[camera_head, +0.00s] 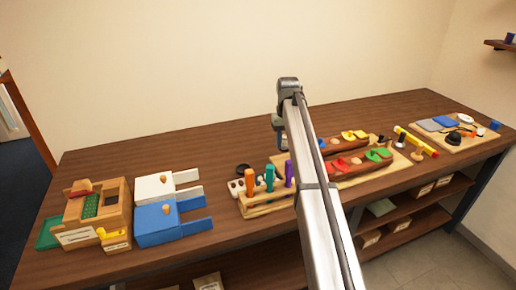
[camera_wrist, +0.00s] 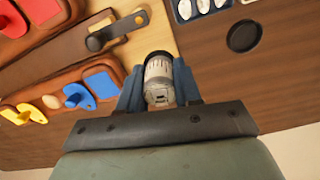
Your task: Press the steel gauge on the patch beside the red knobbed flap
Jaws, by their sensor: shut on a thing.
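My gripper (camera_wrist: 158,92) is shut on the steel gauge (camera_wrist: 158,72), a short silver cylinder with dark markings, in the wrist view. In the head view my gripper (camera_head: 278,123) hangs above the back of the table, and the gauge cannot be made out. The red knobbed flap (camera_head: 340,163) is on the front brown leather piece, with a pale round patch (camera_head: 357,161) between it and the green flap (camera_head: 378,155). In the wrist view the red flap (camera_wrist: 40,10) shows at the top left, apart from the gauge; its patch is out of view there.
The back leather piece carries a blue flap (camera_wrist: 78,95), a pale patch (camera_wrist: 52,101) and a yellow flap (camera_wrist: 22,113). A dark lever (camera_wrist: 118,30) and a black disc (camera_wrist: 244,36) lie nearby. A rack with upright handled tools (camera_head: 268,178) stands left of my arm.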

